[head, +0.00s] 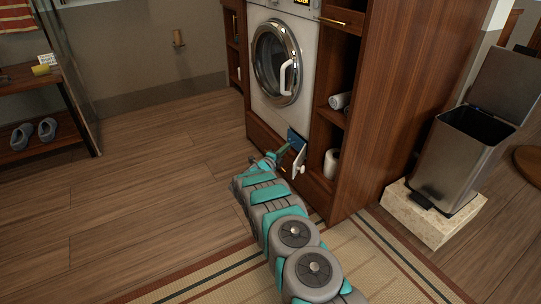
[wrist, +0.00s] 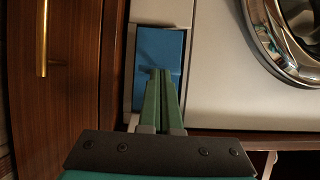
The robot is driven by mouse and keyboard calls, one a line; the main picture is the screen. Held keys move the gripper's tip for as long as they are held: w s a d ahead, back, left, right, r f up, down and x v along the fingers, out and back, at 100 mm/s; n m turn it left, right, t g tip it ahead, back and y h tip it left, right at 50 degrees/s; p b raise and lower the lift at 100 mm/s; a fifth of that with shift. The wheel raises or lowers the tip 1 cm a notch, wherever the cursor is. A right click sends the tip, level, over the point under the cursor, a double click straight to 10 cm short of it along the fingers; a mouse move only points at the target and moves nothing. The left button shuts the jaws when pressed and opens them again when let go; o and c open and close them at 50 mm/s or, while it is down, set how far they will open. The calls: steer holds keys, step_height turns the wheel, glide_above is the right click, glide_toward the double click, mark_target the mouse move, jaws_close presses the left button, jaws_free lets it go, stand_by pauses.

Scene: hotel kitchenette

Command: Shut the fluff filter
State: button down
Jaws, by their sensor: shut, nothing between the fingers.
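The fluff filter is at the lower right of the white washing machine (head: 272,85). Its white flap (head: 299,163) stands swung out from the front. The blue inside of the filter recess (head: 295,139) shows beside it, and the blue also shows in the wrist view (wrist: 160,52). My gripper (head: 284,150) is low in front of the machine, close to the open flap. In the wrist view my gripper's fingers (wrist: 160,78) are together and empty, overlapping the blue recess. I cannot tell whether they touch anything.
The round washer door (head: 278,63) is closed. Wooden shelves with towel rolls (head: 340,100) and a white roll (head: 331,163) flank the machine on the right. A gold handle (wrist: 42,38) is near in the wrist view. A steel bin (head: 462,155) stands right; floor at left is clear.

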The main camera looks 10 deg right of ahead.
mark_target(297, 143)
steer(key=d, duration=0.1)
steer(key=w+d, duration=0.1)
steer(key=d, duration=0.3)
steer(key=shift+w+d, duration=0.1)
steer(key=shift+w, duration=0.25)
steer(key=shift+w+d+r, duration=0.1)
steer(key=shift+d, duration=0.1)
steer(key=shift+r, duration=0.1)
